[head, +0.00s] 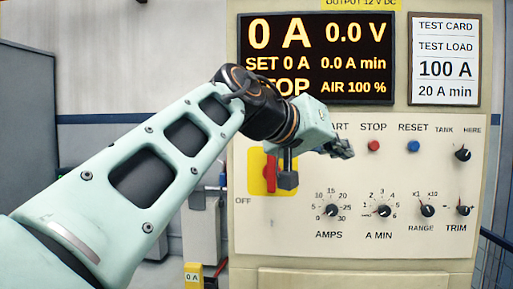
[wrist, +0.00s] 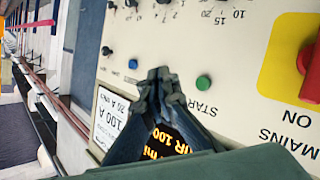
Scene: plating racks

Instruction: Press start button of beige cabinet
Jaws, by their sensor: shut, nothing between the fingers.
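The beige cabinet (head: 300,225) faces me, with a panel of buttons and knobs. My gripper (head: 342,148) is shut and empty, in front of the panel just below the partly covered START label. The start button is hidden behind my gripper in the head view. In the wrist view, the picture is turned over and the green start button (wrist: 203,83) shows just right of my gripper's fingertips (wrist: 160,75). I cannot tell how far the fingertips are from the panel. The display (head: 350,85) reads 0 A, 0.0 V and a partly covered STOP.
A red stop button (head: 373,146) and a blue reset button (head: 413,146) sit right of my gripper. Several black knobs (head: 383,211) lie below. A red mains switch on a yellow plate (head: 257,172) is at left, partly behind my arm.

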